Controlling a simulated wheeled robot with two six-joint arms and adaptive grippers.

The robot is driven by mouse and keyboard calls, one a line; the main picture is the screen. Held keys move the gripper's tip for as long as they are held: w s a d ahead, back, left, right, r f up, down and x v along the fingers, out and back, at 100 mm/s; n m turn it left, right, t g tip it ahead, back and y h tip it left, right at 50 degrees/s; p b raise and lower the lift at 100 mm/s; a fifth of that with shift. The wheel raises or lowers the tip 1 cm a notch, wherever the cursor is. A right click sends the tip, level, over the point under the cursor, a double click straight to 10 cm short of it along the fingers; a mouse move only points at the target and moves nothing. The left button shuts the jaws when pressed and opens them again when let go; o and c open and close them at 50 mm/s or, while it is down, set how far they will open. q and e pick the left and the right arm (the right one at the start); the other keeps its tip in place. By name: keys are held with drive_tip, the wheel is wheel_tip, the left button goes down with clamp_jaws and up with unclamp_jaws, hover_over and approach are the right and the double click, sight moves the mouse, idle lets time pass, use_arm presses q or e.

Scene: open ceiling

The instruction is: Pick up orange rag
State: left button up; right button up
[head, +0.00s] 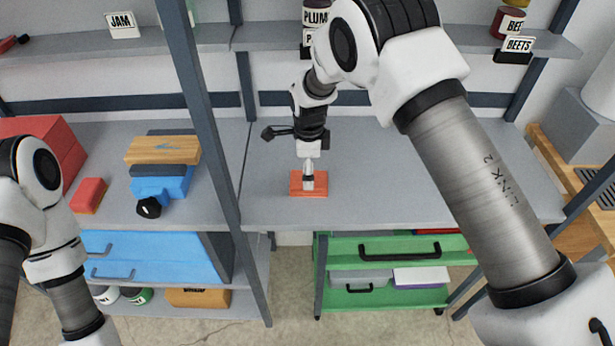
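The orange rag (320,185) lies as a flat, folded-looking orange-red rectangle on the grey shelf, near its front edge in the middle of the head view. My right gripper (308,182) points down over the middle of the rag, and its tips overlap it in the picture. I cannot tell whether the tips touch the rag or how far apart they are. My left arm shows at the left edge, but its gripper is out of the picture.
The shelf (400,190) is mostly clear around the rag. A dark upright post (205,110) stands to the left. Beyond it are a blue tool (165,185), a wooden block (163,149) and a small red box (89,195). A green drawer cart (385,254) stands below.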

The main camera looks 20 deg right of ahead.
drive_tip(key=shift+s+f+p, duration=0.2)
drive_tip(key=shift+f+p, duration=0.35)
drive_tip(key=shift+f, duration=0.05)
drive_tip(key=f, duration=0.1)
drive_tip(key=w+f, duration=0.1)
drive_tip(key=f, duration=0.1)
drive_tip(key=shift+d+f+p, duration=0.1)
drive_tip(key=shift+f+p, duration=0.15)
drive_tip(key=shift+p, duration=0.05)
drive_tip(key=shift+w+f, duration=0.15)
drive_tip(key=shift+f, duration=0.1)
drive_tip(key=shift+s+r, duration=0.15)
drive_tip(key=shift+s, duration=0.05)
drive_tip(key=shift+c, duration=1.3)
drive_tip(key=shift+s+r, duration=0.1)
drive_tip(key=c, duration=0.6)
use_arm(q)
drive_tip(key=shift+w+r, duration=0.2)
drive_tip(key=shift+r, duration=0.85)
use_arm(e)
drive_tip(key=c, duration=0.3)
drive_tip(key=shift+c, duration=0.2)
